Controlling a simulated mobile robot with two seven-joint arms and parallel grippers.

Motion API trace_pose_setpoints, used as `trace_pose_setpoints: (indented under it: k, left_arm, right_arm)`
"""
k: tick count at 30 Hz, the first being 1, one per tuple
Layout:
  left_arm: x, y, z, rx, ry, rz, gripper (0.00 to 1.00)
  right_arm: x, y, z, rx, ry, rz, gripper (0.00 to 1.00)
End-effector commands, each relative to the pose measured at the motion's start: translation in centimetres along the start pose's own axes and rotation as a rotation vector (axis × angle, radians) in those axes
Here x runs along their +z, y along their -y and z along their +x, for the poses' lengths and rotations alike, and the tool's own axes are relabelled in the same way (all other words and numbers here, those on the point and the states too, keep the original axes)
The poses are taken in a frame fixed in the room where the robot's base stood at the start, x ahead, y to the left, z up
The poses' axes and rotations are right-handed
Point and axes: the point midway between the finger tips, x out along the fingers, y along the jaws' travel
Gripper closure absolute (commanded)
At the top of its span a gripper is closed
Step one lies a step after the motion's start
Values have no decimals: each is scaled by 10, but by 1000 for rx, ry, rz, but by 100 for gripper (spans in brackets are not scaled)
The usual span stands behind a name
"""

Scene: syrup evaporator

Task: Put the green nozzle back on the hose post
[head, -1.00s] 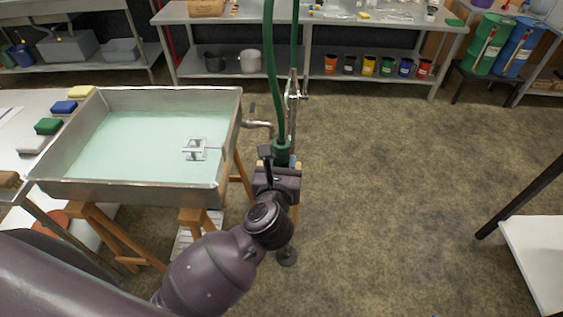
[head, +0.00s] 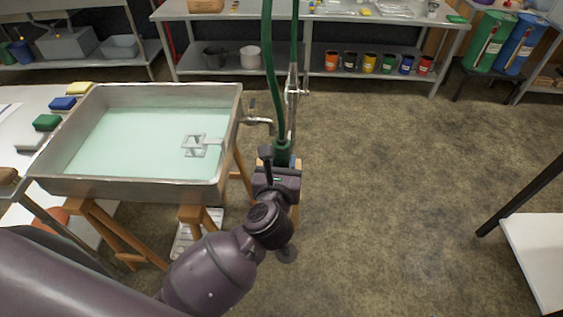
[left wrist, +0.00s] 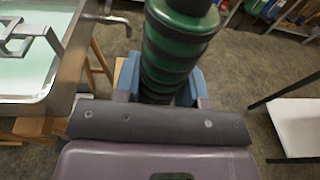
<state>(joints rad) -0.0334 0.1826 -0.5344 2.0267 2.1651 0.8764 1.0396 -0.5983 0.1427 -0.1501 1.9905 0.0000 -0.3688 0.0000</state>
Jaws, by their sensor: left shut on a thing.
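The green nozzle (head: 282,153) hangs from a green hose (head: 269,70) that comes down from above. It is large and ribbed in the left wrist view (left wrist: 170,55). My left gripper (head: 281,166) is shut on the nozzle, with its blue fingers (left wrist: 190,88) on both sides of it in the left wrist view. The nozzle's lower end is hidden by the gripper. A thin metal post (head: 292,95) stands right behind the nozzle. I cannot tell whether the nozzle touches it. My right gripper is not in view.
A steel evaporator pan (head: 232,130) with pale green liquid stands on wooden legs to the left, its spout (head: 258,121) close to the post. A grey bench (head: 200,72) with several coloured cans is behind. Open floor (head: 390,170) lies to the right, before a white table (head: 540,255).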

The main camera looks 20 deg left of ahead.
Motion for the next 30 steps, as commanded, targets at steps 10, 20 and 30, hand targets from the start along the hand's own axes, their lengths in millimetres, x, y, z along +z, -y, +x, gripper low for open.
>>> trace_pose_setpoints:
  k: [10, 20, 30]
  left_arm:
    - [1, 0, 0, 0, 1, 0, 33]
    - [-1, 0, -9, -1, -2, -1, 33]
    - [-1, 0, -66, 0, -2, -1, 33]
  right_arm:
    - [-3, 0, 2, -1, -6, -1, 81]
    - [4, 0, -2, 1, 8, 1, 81]
    - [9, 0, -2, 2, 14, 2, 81]
